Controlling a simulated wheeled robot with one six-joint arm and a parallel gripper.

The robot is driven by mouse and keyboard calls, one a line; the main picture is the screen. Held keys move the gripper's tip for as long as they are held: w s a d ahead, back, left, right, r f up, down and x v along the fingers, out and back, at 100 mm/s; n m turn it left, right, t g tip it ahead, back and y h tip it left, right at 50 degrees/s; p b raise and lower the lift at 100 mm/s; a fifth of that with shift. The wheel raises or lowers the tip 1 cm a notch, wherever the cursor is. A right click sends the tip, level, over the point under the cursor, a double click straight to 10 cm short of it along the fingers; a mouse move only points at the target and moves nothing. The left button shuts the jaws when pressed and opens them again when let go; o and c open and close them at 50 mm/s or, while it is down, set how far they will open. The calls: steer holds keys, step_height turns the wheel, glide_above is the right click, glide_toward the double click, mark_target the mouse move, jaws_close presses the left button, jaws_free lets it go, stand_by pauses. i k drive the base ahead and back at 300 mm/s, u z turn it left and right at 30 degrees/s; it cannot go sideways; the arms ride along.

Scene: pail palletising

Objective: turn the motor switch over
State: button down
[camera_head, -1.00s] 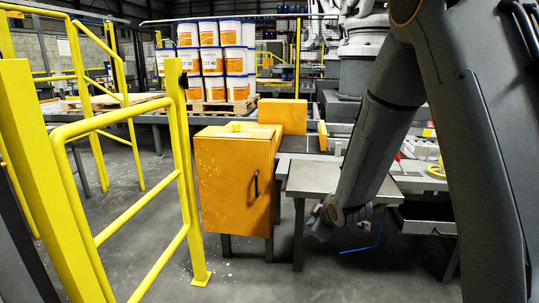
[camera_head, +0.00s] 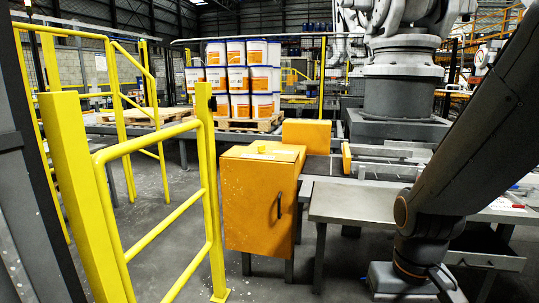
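An orange cabinet (camera_head: 255,205) with a dark door handle stands beside the yellow gate, left of the middle. A small yellow knob-like part (camera_head: 261,149) sits on the cabinet's top. It may be the motor switch, but it is too small to tell how it is turned. My arm comes in from the right and bends down at low right. The end of my arm, with my gripper (camera_head: 405,284), is low in the picture, right of the cabinet and apart from it. Its fingers cannot be made out.
A yellow gate and railing (camera_head: 165,235) stand at the left, close to the cabinet. A grey metal table (camera_head: 350,205) is between the cabinet and my arm. Behind are an orange box (camera_head: 307,134), stacked white-and-orange pails (camera_head: 238,78) on a pallet, and a large robot base (camera_head: 402,88).

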mark_target(261, 148)
steer(key=u, duration=0.15)
steer(key=i, duration=0.75)
steer(key=u, duration=0.75)
steer(key=i, duration=1.9)
steer(key=u, duration=0.45)
